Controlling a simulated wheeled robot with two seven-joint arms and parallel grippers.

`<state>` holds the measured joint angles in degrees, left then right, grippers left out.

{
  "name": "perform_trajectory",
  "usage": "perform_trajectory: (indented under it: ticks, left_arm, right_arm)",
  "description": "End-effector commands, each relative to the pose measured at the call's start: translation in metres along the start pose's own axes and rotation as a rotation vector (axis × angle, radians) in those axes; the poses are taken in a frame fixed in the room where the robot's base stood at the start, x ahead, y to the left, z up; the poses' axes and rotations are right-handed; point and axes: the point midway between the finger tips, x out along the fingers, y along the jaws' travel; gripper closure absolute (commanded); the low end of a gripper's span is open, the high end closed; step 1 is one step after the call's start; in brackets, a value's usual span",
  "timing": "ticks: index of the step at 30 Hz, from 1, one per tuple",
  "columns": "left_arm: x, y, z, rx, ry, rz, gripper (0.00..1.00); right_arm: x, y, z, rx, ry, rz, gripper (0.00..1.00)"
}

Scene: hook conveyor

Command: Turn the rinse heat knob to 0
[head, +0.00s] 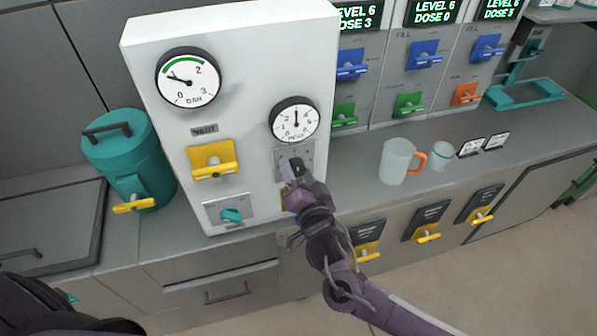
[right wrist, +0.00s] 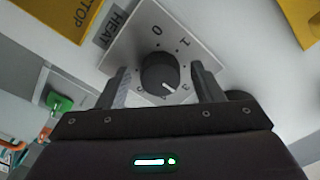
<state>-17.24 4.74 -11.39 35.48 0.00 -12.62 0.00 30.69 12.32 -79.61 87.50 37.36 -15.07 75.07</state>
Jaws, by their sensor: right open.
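The heat knob (right wrist: 159,72) is dark and round, on a grey plate (right wrist: 148,22) labelled HEAT. Its 0 mark is at the top of the plate in the right wrist view. The white pointer line aims down and right, near the 3 side, away from 0. My right gripper (right wrist: 160,68) is open, with one finger on each side of the knob; I cannot tell whether they touch it. In the head view my right gripper (head: 292,172) is in front of the plate (head: 307,156) below the minute dial and hides the knob. My left gripper is not in view.
The white panel (head: 255,60) also carries a bar gauge (head: 188,78), a yellow lever (head: 213,160) and a teal knob (head: 231,215). A teal canister (head: 130,155) stands left. A mug (head: 396,160) and a small jar (head: 438,155) stand right on the counter.

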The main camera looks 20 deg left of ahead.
Motion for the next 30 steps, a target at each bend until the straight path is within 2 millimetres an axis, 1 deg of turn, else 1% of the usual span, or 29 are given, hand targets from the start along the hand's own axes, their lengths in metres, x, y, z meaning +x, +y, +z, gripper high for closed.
perform_trajectory:
  ticks: [1, 2, 11, 20, 26, 30]
  left_arm:
    - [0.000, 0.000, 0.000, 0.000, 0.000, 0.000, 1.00]
    - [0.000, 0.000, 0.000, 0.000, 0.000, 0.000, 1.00]
    - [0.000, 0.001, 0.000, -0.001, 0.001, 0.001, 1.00]
    - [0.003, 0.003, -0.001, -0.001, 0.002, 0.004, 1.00]
    - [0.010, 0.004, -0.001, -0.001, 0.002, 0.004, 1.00]
    - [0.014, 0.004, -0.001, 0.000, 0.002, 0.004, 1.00]
  right_arm:
    - [0.000, 0.000, 0.000, 0.000, 0.000, 0.000, 0.41]
    - [0.000, 0.000, 0.000, 0.000, 0.000, 0.000, 0.45]
    - [0.000, 0.000, 0.000, 0.000, 0.000, 0.000, 0.84]
    - [-0.001, 0.001, 0.001, -0.032, 0.000, 0.002, 0.84]
    - [-0.001, 0.002, 0.002, -0.132, 0.000, 0.003, 0.84]
    - [-0.001, 0.002, 0.002, -0.245, 0.001, 0.003, 0.84]
